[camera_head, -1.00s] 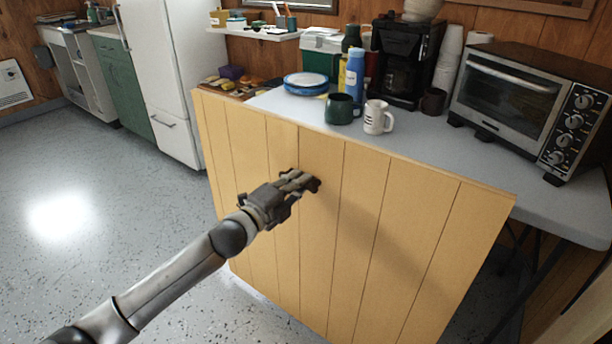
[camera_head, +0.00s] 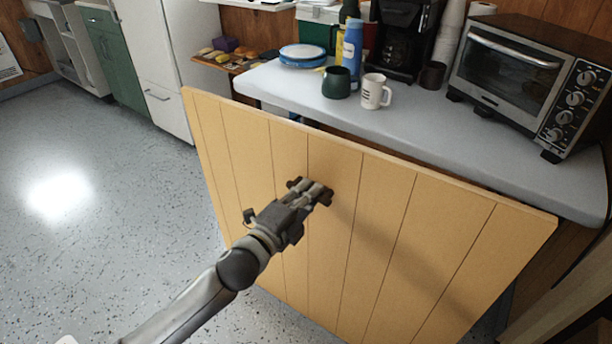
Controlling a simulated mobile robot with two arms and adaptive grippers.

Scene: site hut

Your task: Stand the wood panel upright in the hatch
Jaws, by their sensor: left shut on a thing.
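The wood panel (camera_head: 395,230) is a large pale yellow board with vertical grooves. It stands on edge, leaning somewhat, in front of the table, and its lower edge is out of the picture. My left gripper (camera_head: 318,192) is at the panel's middle, shut on a small dark handle on its near face. The handle is mostly hidden by the fingers. My right gripper is not in view. I cannot make out the hatch in this view.
A grey table (camera_head: 450,135) behind the panel bears a toaster oven (camera_head: 515,80), a coffee maker (camera_head: 400,45), a green mug (camera_head: 337,83), a white mug (camera_head: 374,92) and a blue bottle (camera_head: 352,50). The speckled floor (camera_head: 90,200) at left is clear.

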